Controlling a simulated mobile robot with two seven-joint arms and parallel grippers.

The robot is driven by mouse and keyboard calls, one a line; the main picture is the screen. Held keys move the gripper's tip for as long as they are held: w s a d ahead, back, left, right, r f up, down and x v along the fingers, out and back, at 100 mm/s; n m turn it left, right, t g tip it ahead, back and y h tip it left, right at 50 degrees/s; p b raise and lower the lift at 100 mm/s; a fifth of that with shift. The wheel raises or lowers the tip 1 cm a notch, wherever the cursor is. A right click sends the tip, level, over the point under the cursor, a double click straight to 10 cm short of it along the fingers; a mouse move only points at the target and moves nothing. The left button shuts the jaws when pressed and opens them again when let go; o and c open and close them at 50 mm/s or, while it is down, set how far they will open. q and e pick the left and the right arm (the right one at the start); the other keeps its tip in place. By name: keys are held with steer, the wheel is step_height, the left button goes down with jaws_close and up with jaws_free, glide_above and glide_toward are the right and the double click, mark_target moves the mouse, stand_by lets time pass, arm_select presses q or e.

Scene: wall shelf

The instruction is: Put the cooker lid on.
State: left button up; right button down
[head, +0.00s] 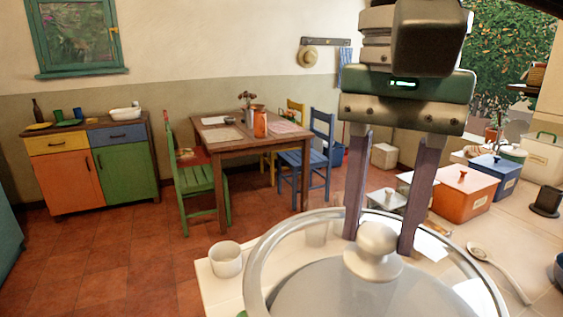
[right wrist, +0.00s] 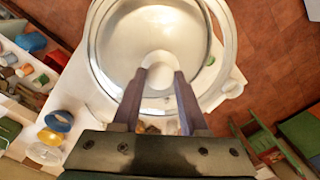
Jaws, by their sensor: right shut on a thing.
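The cooker lid (head: 258,262) is a round, clear lid with a pale rim and a white knob (head: 373,263), at the bottom of the head view. My right gripper (head: 379,243) is above it, with its two fingers shut on the knob. In the right wrist view the lid (right wrist: 228,45) fills the upper middle, with the fingers at its knob (right wrist: 158,60). A pale grey round surface shows within the rim. I cannot tell whether it is part of the lid or the cooker beneath. The cooker is not clearly visible. My left gripper is out of view.
A white cup (head: 226,260) stands on the pale counter (head: 212,289) left of the lid. A spoon (head: 497,270), an orange box (head: 465,192) and a blue box (head: 493,178) are to the right. A dining table (head: 232,142) with chairs stands farther back.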

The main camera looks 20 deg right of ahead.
mark_target(397, 265)
steer(key=m+p, duration=0.1)
steer(key=m, duration=0.1)
steer(key=m+p, duration=0.1)
steer(key=m, duration=0.1)
steer(key=s+m+p, duration=0.1)
steer(key=m, duration=0.2)
steer(key=shift+d+p, duration=0.3)
steer(key=shift+p, duration=0.1)
steer(key=m, duration=0.2)
steer(key=m+p, duration=0.1)
steer(key=shift+s+d+f+m, duration=0.25)
steer(key=shift+s+d+m, duration=0.05)
steer(key=shift+s+d, duration=0.05)
steer(key=shift+f, duration=0.25)
steer(key=shift+f+b, duration=1.15)
steer(key=shift+f, duration=1)
steer(key=shift+f+b, duration=0.25)
steer(key=shift+b, duration=0.15)
arm_select(q)
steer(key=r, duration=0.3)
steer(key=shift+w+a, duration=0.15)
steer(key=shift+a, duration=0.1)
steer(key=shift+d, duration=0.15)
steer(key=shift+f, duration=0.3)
steer(key=shift+b, duration=0.3)
